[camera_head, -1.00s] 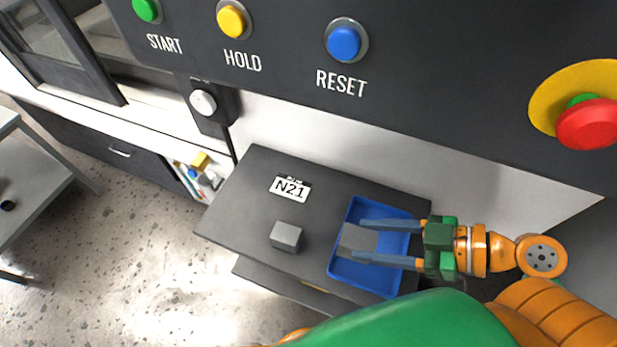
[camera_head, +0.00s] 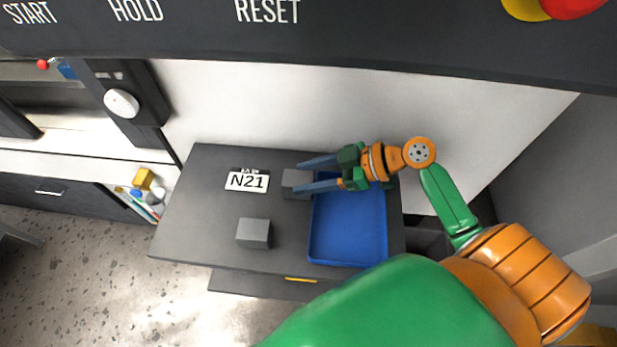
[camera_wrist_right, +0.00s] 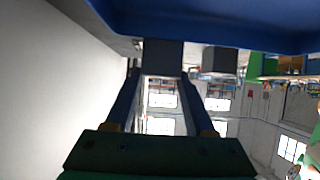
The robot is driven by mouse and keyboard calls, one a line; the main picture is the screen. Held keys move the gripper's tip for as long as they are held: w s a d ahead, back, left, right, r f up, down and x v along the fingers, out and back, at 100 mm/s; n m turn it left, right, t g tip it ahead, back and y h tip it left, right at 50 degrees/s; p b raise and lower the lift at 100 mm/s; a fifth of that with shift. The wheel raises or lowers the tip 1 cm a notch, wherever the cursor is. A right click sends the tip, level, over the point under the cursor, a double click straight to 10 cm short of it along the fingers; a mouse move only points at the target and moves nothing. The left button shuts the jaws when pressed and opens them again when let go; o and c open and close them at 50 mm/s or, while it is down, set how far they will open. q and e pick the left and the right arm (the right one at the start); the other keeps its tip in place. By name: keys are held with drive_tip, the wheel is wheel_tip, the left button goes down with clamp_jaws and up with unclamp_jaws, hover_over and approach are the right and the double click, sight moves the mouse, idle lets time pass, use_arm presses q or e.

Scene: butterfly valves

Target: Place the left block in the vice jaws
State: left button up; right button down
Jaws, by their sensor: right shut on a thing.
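My right gripper (camera_head: 297,177) is shut on a grey block (camera_head: 292,185), with its two long fingers on either side of it. The held block is beside the far left corner of the blue tray. The wrist view also shows this block (camera_wrist_right: 162,57) between the fingertips. A second grey block (camera_head: 254,233) sits on the dark tabletop, nearer and to the left; it also shows in the wrist view (camera_wrist_right: 220,60). I see no vice in these frames. My left gripper is out of view.
The empty blue tray (camera_head: 348,235) is on the right part of the dark table (camera_head: 200,220). An N21 label (camera_head: 247,180) lies left of the gripper. A button panel (camera_head: 340,35) overhangs the back.

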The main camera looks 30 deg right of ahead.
drive_tip(key=shift+d+f, duration=0.1)
drive_tip(key=shift+f, duration=0.8)
drive_tip(key=shift+c, duration=1.3)
unclamp_jaws()
